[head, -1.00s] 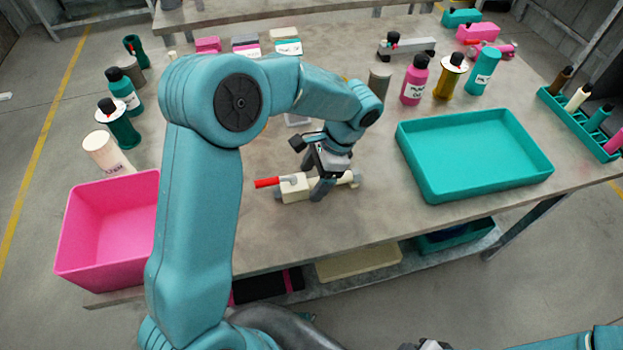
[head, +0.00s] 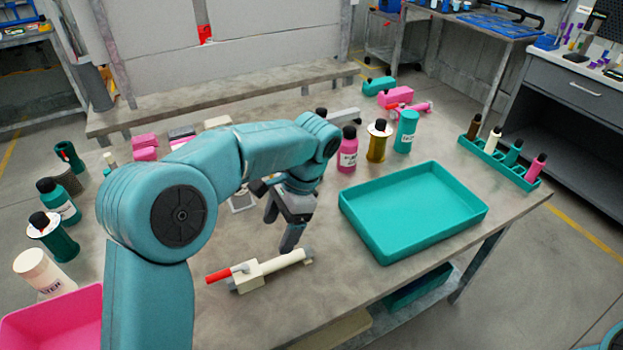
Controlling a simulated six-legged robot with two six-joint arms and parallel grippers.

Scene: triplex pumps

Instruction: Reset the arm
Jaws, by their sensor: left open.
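My left arm comes in from the left and bends over the table. Its gripper (head: 280,226) is open and empty, fingers pointing down, just behind the cream pump in the picture. The cream pump (head: 268,268) with a red handle end (head: 218,276) lies on its side on the bare table (head: 330,285). It appears clear of the fingers. My right gripper is not in view; only a bit of teal arm shows at the bottom right corner.
A teal tray (head: 375,240), empty, lies right of the gripper. A pink bin (head: 60,318) is at the lower left. Bottles stand along the left edge and behind the tray, including a pink bottle (head: 347,152). A teal rack (head: 500,168) is at the right.

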